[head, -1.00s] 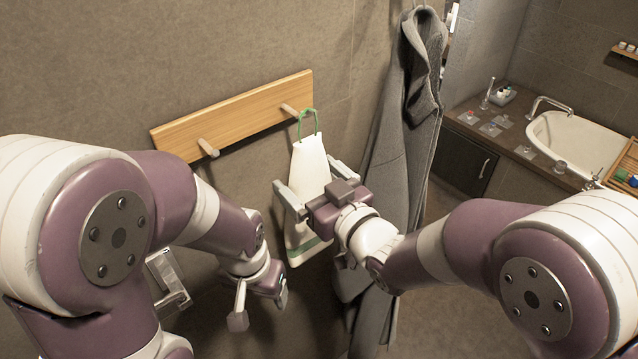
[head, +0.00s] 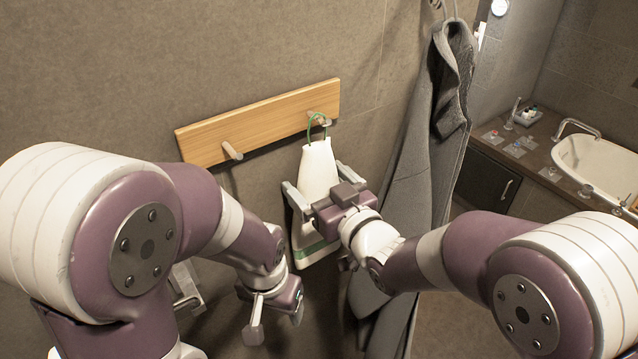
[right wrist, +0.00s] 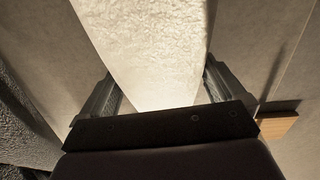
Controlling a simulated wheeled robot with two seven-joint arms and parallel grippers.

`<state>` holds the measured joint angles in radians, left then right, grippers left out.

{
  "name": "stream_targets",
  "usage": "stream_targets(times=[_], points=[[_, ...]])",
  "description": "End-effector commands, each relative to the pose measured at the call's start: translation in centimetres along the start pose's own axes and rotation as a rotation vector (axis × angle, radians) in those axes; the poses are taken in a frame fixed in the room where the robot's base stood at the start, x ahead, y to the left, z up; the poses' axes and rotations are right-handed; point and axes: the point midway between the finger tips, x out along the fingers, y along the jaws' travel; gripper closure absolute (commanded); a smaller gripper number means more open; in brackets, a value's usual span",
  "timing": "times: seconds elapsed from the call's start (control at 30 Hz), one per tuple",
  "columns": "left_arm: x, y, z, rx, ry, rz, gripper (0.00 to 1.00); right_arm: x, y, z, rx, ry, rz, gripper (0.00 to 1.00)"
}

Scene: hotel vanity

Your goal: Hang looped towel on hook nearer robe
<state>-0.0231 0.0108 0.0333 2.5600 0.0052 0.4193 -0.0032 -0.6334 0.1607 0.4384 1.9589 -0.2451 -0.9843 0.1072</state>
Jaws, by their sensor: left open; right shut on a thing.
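The white towel (head: 319,168) has a green band near its bottom and a green loop (head: 309,130) at its top. It hangs upright in front of the wall in the head view. The loop overlaps the right wooden hook (head: 325,121), the one nearer the grey robe (head: 418,165); I cannot tell whether it is around the hook or in front of it. My right gripper (head: 322,190) is shut on the towel, which also fills the right wrist view (right wrist: 150,50). My left gripper (head: 277,318) is open and empty, low at the left of the towel.
The wooden rack (head: 262,118) is fixed to the wall; its left hook (head: 232,151) is bare. A metal wall fixture (head: 186,285) is partly behind my left arm. A counter with a basin (head: 590,165) stands at the far right.

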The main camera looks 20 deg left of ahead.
Motion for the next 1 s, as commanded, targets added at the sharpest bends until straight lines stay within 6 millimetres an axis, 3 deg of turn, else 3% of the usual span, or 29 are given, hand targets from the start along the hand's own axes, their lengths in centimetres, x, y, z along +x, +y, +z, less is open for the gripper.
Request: stream_targets(times=[0.3, 0.33, 0.67, 1.0], points=[[0.0, 0.0, 0.0, 0.0, 0.0, 0.0, 0.31, 0.0, 0.0, 0.0, 0.0, 0.0, 0.0, 0.5], [0.0, 0.0, 0.0, 0.0, 0.0, 0.0, 0.31, 0.0, 0.0, 0.0, 0.0, 0.0, 0.0, 0.0], [0.7, 0.0, 0.1, 0.0, 0.0, 0.0, 0.31, -0.8, 0.0, 0.2, -0.001, 0.001, 0.001, 0.0], [4.4, 0.0, 0.5, 0.0, 0.0, 0.0, 0.31, -8.0, 0.0, 0.5, -0.001, 0.004, 0.003, 0.0]])
